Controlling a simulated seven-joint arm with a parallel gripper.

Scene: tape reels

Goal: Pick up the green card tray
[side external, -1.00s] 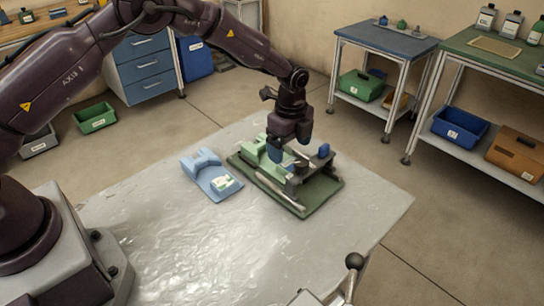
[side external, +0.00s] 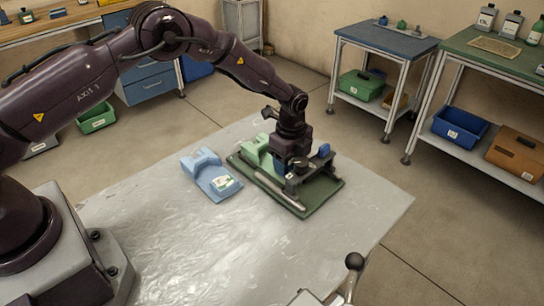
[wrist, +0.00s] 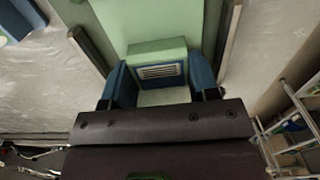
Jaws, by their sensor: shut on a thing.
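The light green card tray (side external: 256,147) lies on a dark green base board (side external: 326,194) in the side view. In the wrist view the light green tray (wrist: 150,22) runs up from between the fingers, with a raised block and a slotted blue face at its near end. My gripper (side external: 292,163) is down at the tray, pointing downward. In the wrist view my gripper (wrist: 162,76) has a blue finger on each side of the raised block, shut on it. In the side view the fingertips and the tray's near end are mostly hidden.
A pale blue tray (side external: 203,169) with a white-and-green label lies left of the base board on the shiny grey sheet (side external: 165,225). Metal rails (side external: 281,191) and a dark fixture with a blue knob (side external: 324,150) stand close around my gripper.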

